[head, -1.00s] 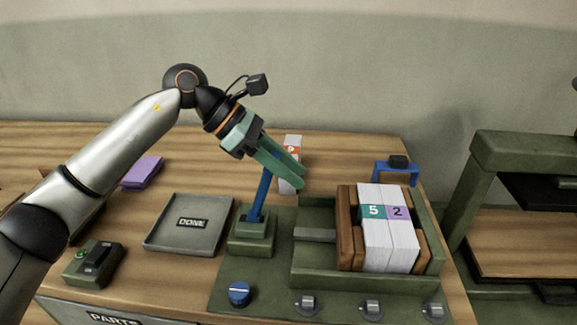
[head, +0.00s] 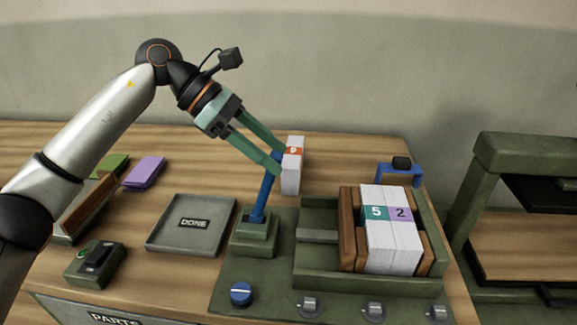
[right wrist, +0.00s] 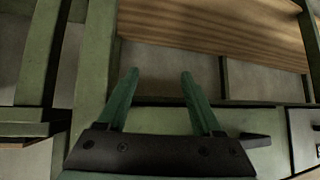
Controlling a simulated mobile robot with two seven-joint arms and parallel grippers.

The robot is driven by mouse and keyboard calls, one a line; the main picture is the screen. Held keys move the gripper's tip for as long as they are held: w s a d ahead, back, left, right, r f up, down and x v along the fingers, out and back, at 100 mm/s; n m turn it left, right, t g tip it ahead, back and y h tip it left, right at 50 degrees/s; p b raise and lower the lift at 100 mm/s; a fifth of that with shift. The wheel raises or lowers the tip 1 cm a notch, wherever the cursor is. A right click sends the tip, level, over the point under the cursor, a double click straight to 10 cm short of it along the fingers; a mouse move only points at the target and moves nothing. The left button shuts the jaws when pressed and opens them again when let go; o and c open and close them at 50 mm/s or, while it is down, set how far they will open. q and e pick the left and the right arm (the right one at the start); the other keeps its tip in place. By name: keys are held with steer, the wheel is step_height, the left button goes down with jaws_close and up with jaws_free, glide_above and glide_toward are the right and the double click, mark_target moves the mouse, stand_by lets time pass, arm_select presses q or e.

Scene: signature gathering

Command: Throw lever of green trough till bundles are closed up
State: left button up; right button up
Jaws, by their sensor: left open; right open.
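The green trough (head: 303,272) stands on the right of the table. Two white bundles marked 5 (head: 377,235) and 2 (head: 405,240) stand side by side in it, between brown wooden blocks (head: 347,230). The blue lever (head: 263,195) rises from a green base left of the trough and leans a little right. My left gripper (head: 280,161) is open, its spread fingers near the lever's top; whether they touch it I cannot tell. In the right wrist view my right gripper (right wrist: 157,80) is open and empty.
A white bundle with an orange label (head: 292,170) stands behind the lever. A grey DONE tray (head: 165,245) lies left of it, with a button box (head: 95,262) at the front left. A purple stack (head: 145,171) lies farther back. A green frame (head: 520,150) stands right.

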arm_select(q)
steer(key=v, duration=0.7)
steer(key=shift+a, duration=0.1)
